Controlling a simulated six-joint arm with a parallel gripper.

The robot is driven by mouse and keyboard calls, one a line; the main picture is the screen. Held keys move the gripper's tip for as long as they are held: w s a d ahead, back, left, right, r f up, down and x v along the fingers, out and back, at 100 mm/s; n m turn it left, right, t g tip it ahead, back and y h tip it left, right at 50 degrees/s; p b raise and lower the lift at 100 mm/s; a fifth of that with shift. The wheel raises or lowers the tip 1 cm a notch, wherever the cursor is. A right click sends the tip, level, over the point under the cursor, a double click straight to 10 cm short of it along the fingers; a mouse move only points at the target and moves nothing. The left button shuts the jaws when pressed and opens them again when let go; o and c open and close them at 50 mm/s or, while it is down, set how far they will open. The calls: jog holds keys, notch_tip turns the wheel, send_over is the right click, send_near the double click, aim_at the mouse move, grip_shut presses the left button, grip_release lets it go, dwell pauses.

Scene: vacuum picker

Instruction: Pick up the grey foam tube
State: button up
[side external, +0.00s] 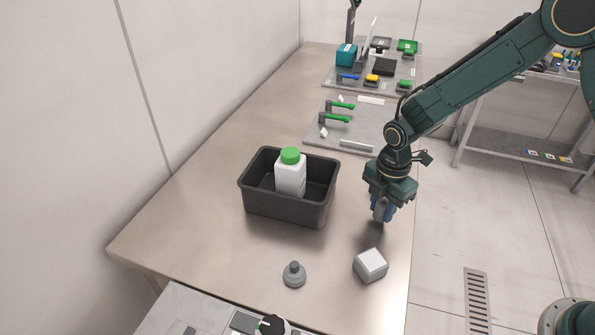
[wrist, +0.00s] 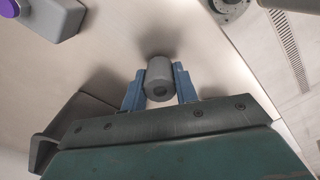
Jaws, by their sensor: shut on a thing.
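The grey foam tube (wrist: 159,80) stands between the two blue fingers of my gripper (wrist: 159,88) in the wrist view, with a finger against each side. In the side external view, my gripper (side external: 383,214) is low over the right part of the table, right of the black bin. The tube (side external: 378,212) shows there as a small grey shape partly hidden by the blue fingers. I cannot tell whether its lower end touches the table.
A black bin (side external: 262,205) holds a white bottle with a green cap (side external: 290,173). A light grey cube (side external: 370,265) and a grey round knobbed piece (side external: 294,275) sit nearer the camera. Boards with tools (side external: 350,123) lie at the back. The table's right edge is close to my gripper.

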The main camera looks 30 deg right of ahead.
aim_at(384, 202)
notch_tip(384, 202, up, 19)
dwell(0.5)
jog(key=shift+f, duration=0.2)
dwell(0.4)
